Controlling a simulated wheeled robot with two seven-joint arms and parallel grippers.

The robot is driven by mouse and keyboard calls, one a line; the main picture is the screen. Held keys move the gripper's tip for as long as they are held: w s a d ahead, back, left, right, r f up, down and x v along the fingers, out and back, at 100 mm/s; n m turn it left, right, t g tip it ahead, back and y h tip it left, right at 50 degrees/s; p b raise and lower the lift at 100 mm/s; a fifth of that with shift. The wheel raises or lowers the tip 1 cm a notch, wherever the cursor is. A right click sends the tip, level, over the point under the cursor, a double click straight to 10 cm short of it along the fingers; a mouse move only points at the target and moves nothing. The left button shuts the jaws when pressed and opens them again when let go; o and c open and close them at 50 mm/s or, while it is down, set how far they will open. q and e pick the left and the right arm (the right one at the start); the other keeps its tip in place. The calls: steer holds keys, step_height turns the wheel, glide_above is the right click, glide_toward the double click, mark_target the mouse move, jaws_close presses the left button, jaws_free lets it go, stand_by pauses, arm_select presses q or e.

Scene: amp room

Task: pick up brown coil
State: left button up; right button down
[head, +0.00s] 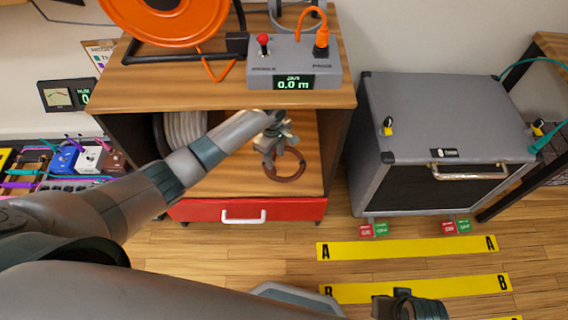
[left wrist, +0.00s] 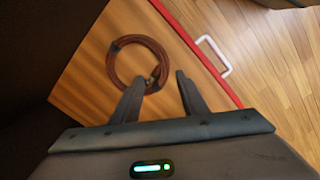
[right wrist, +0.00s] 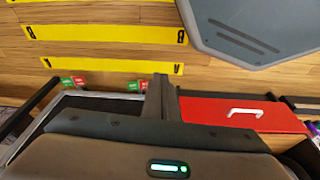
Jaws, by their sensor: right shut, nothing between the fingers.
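The brown coil (head: 285,166) lies on the wooden shelf inside the open cabinet, partly covered by my left gripper in the head view. It also shows as a full ring in the left wrist view (left wrist: 137,62), with a metallic connector at its lower right. My left gripper (head: 279,140) is above the coil. My right gripper (right wrist: 161,80) is shut and empty, away from the cabinet over the floor.
The cabinet top carries an orange cable reel (head: 165,20) and a grey meter box (head: 292,65). A pale coil (head: 185,134) sits at the left in the same shelf space. A red drawer (head: 247,209) is below. A grey amp (head: 440,135) stands to the right.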

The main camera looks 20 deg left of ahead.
arm_select(q)
steer(key=b, duration=0.1)
glide_above(274, 175)
steer(key=f, duration=0.5)
steer(key=shift+w+d, duration=0.2)
steer(key=shift+d, duration=0.05)
steer(key=shift+f, duration=0.55)
arm_select(e)
steer(key=shift+w+a+r+t, duration=0.4)
steer(key=shift+a+r, duration=0.1)
steer(key=shift+a, duration=0.2)
arm_select(q)
steer(key=shift+a+f+b, duration=0.15)
steer(key=shift+f+b, duration=0.2)
steer(key=shift+f, duration=0.15)
steer(key=f, duration=0.2)
steer(key=f+b, duration=0.1)
steer(key=shift+s+a, duration=0.15)
steer(key=shift+a, duration=0.1)
steer(key=shift+f, duration=0.6)
arm_select(e)
steer(key=shift+w+a+t+y, duration=0.25)
steer(key=shift+a+t+y, duration=0.05)
steer(key=shift+a, duration=0.25)
steer(key=shift+w+a+t+y, duration=0.25)
steer(key=shift+a+t+y, duration=0.05)
steer(key=shift+a, duration=0.25)
